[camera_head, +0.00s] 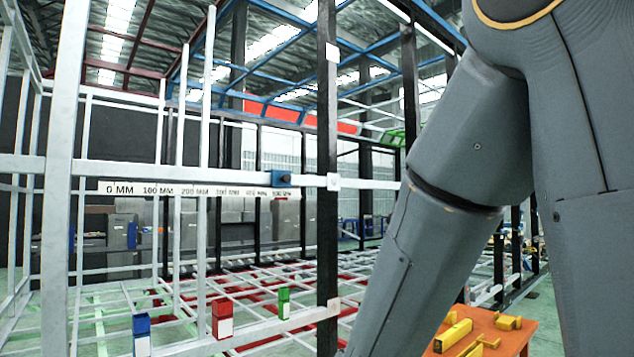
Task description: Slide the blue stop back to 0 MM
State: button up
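The blue stop (281,178) sits on the light grey horizontal rail (375,184), towards the right end of the white scale strip (128,188). The strip is printed from 0 MM at its left end up through the hundreds. The stop is above the last label, which seems to read 500 MM and is small and hard to read. The 0 MM mark is far to the left of the stop, near a thick pale upright. My arm comes down from the upper right and leaves the picture at the bottom. My gripper is out of view.
Pale uprights (65,200) and a dark post (327,130) cross the rail. Blue (141,335), red (222,318) and green (284,303) blocks with white lower parts stand along the lower rail. An orange table (515,337) with yellow parts (453,335) is at bottom right.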

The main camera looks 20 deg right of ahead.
aim_at(280, 178)
jog(key=z, duration=0.6)
jog(key=i, duration=0.95)
jog(key=u, duration=0.25)
